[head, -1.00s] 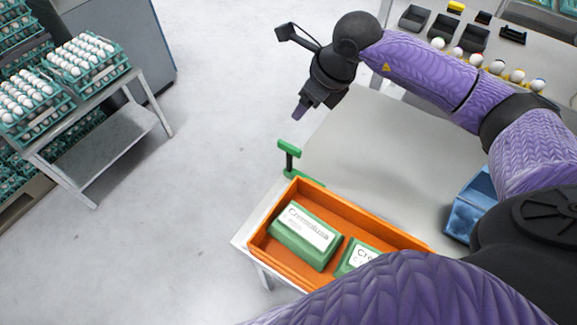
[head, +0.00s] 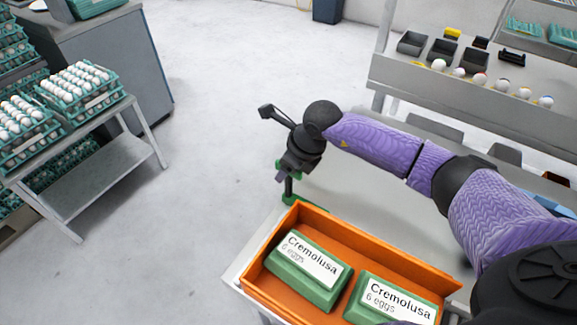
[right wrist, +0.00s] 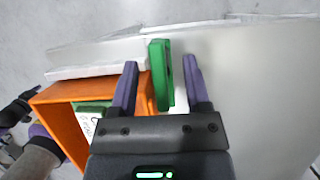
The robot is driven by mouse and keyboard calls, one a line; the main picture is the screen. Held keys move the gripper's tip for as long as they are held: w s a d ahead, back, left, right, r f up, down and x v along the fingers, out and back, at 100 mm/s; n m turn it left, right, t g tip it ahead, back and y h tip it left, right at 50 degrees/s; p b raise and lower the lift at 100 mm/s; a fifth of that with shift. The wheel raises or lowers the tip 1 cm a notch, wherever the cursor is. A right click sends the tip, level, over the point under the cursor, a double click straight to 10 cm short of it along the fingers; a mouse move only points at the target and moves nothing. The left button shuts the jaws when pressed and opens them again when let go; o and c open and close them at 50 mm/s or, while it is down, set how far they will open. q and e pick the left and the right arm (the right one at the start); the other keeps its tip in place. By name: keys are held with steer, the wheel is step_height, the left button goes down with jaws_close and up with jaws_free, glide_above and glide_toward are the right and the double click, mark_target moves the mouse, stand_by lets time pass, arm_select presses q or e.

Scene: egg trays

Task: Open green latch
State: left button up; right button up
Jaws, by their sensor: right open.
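The green latch (head: 289,190) stands at the table's edge, just beyond the orange crate; in the head view my right gripper partly hides it. In the right wrist view the latch (right wrist: 161,76) shows as an upright green piece between the two purple fingers. My right gripper (head: 281,176) is open, with its fingers (right wrist: 160,75) on either side of the latch and a gap to each. I cannot tell how deep the latch sits between them. My left gripper is not clearly in the head view; a dark gripper part shows at the left edge of the right wrist view.
The orange crate (head: 372,242) holds green egg boxes (head: 306,271) and stands right beside the latch. The grey table top (head: 350,190) beyond it is clear. A shelf (head: 470,92) with small bins and balls stands at the back right. Egg trays on a stand (head: 122,150) are at left.

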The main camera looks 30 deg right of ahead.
jaws_close()
stand_by(1.3)
